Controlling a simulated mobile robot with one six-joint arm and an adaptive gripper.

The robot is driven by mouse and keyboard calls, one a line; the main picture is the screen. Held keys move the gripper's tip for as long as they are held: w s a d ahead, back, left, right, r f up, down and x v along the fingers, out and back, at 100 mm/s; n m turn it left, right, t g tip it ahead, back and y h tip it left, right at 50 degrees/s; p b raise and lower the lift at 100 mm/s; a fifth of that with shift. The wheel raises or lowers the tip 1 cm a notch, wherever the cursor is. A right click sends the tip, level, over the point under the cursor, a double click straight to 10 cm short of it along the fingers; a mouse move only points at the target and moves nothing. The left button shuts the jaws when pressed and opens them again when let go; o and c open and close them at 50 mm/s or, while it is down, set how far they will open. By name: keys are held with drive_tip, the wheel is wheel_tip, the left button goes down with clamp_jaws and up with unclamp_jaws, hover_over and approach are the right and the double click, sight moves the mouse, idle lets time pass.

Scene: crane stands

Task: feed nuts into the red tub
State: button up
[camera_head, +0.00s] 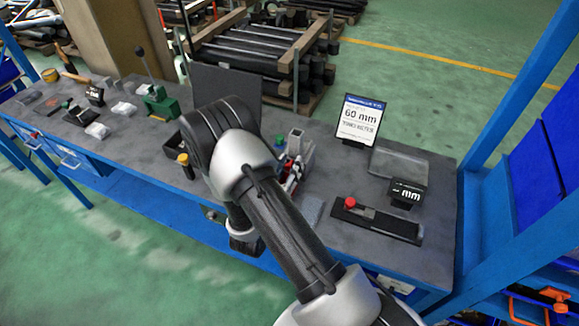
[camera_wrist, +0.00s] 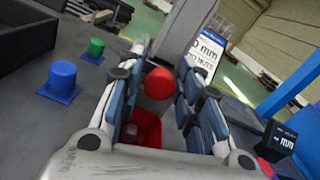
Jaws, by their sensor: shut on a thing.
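In the wrist view, my gripper (camera_wrist: 163,68) has its two blue-padded fingers on either side of a rounded red piece (camera_wrist: 158,83). It is shut on this piece, whose lower part is not clear. The red tub (camera_wrist: 150,125) shows below and between the fingers, partly hidden by them. A dark brownish thing shows at its near side; I cannot tell what it is. In the head view my arm covers most of the gripper. Red and pale parts (camera_head: 291,177) show beside the arm, and I cannot tell tub from held piece there. No loose nuts can be made out.
A blue piece (camera_wrist: 62,78) and a green piece (camera_wrist: 95,47) stand left of my gripper. A 60 mm sign (camera_head: 360,119) stands at the back right, with a clear tray (camera_head: 399,163) beside it. A black fixture with a red knob (camera_head: 350,203) lies nearer the front.

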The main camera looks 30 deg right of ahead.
clamp_jaws()
drive_tip(key=v, duration=0.4)
drive_tip(key=shift+s+a, duration=0.1)
drive_tip(key=shift+a, duration=0.05)
drive_tip(key=shift+s+f, duration=0.1)
drive_tip(key=o, duration=0.6)
unclamp_jaws()
drive_tip(key=shift+a, duration=0.1)
drive_tip(key=shift+c, duration=0.2)
